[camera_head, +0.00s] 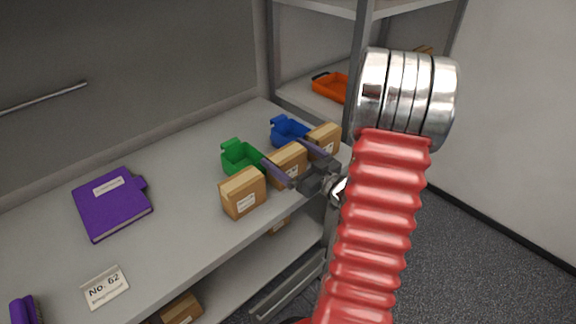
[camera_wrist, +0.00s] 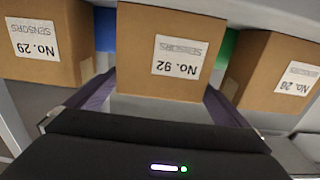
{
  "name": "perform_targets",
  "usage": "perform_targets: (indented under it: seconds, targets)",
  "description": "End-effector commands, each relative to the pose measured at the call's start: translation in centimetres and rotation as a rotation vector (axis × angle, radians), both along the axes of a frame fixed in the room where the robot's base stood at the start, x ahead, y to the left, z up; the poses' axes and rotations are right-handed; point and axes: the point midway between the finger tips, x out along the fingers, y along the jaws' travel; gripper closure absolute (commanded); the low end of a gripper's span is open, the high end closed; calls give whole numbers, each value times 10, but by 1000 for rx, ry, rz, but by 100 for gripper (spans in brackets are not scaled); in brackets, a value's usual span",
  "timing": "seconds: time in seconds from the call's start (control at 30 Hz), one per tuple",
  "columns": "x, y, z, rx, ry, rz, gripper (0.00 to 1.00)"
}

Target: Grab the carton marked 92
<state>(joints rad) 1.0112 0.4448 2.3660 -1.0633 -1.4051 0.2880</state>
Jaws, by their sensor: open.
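The carton marked No. 92 (camera_wrist: 145,60) is a brown box with a white label, upside down in the wrist view. In the head view it is the middle carton (camera_head: 287,160) of a row of three on the grey shelf top. My gripper (camera_head: 284,151) is open, with one purple finger on each side of this carton. In the wrist view the fingers (camera_wrist: 160,98) show left and right of the box, which lies between them. I cannot tell whether either finger touches it.
Carton No. 29 (camera_wrist: 40,40) and another carton (camera_wrist: 275,75), its number hard to read, stand close on either side. Behind are a green bin (camera_head: 240,157) and a blue bin (camera_head: 290,130). A purple binder (camera_head: 112,205) and a No. 62 card (camera_head: 105,287) lie left.

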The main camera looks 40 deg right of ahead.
Motion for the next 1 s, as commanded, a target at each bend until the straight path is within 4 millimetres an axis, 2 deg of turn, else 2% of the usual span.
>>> perform_targets:
  seconds: [0.23,0.8,1.0]
  targets:
    - [0,0,0,0,0,0,1]
    - [0,0,0,0,0,0,41]
    - [0,0,1,-1,-1,0,42]
